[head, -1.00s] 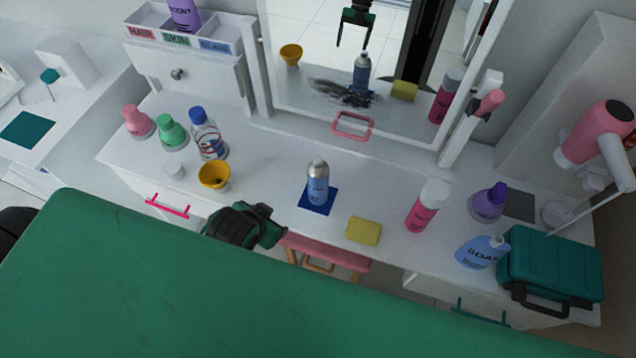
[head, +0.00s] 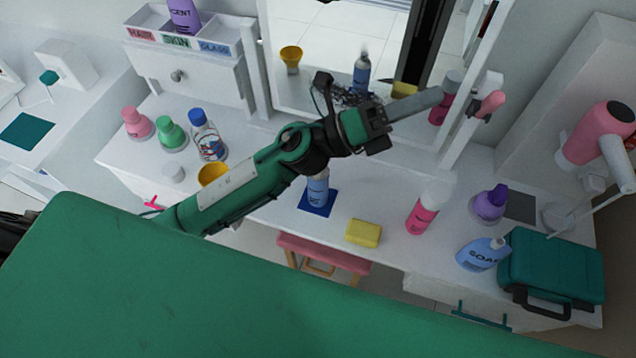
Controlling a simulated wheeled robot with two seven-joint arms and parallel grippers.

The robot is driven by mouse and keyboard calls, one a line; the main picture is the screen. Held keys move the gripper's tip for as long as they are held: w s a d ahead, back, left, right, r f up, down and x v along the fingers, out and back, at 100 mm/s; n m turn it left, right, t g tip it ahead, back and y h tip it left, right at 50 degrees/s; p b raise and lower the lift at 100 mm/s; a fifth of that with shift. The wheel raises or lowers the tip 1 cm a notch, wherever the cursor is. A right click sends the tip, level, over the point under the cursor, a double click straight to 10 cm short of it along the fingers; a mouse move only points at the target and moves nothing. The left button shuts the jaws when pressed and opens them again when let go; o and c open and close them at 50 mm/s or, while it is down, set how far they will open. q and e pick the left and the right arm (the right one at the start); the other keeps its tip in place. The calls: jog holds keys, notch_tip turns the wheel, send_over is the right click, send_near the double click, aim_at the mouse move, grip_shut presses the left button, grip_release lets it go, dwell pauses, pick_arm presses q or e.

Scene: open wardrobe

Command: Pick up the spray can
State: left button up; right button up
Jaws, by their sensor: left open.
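The spray can (head: 318,190) is blue and silver and stands upright on a dark blue square mat (head: 318,210) in the middle of the white dresser top. My left arm passes in front of it and hides its top. My left gripper (head: 415,102) is raised above and to the right of the can, in front of the mirror, with its finger pointing right. It is apart from the can and holds nothing. The can's reflection (head: 361,75) shows in the mirror. My right gripper is not in view.
A yellow sponge (head: 363,233) and a pink bottle (head: 422,212) stand right of the can. A yellow cup (head: 212,174) is partly behind my arm. The mirror (head: 300,92) rises behind.

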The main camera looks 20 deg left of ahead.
pick_arm(q)
jog(key=s+d+f+m+g+y, duration=0.1)
jog(key=s+d+f+m+g, duration=0.25)
jog(key=m+g, duration=0.6)
jog(key=m+y, duration=1.3)
jog(key=y, duration=0.8)
send_near(318, 173)
jog(key=shift+w+a+r+t, duration=0.15)
jog(key=shift+w+a+r, duration=0.15)
jog(key=shift+w, duration=0.1)
jog(key=shift+w+a+r+t, duration=0.1)
jog(key=shift+w+a+r, duration=0.05)
jog(key=shift+w+r, duration=0.2)
jog(key=shift+w+a+f, duration=0.1)
jog(key=shift+a+f, duration=0.05)
jog(key=shift+f, duration=0.2)
notch_tip(318, 173, down, 8)
jog(key=shift+r+p, duration=0.15)
jog(key=shift+p, duration=1.05)
jog(key=shift+s+d+f+p, duration=0.2)
jog(key=shift+d+f+p, duration=0.05)
jog(key=shift+f+p, duration=0.3)
notch_tip(318, 173, down, 3)
jog(key=shift+s+d+f+p, duration=0.15)
jog(key=shift+p, duration=0.7)
jog(key=shift+f, duration=0.55)
grip_shut()
jog(key=shift+r, duration=0.1)
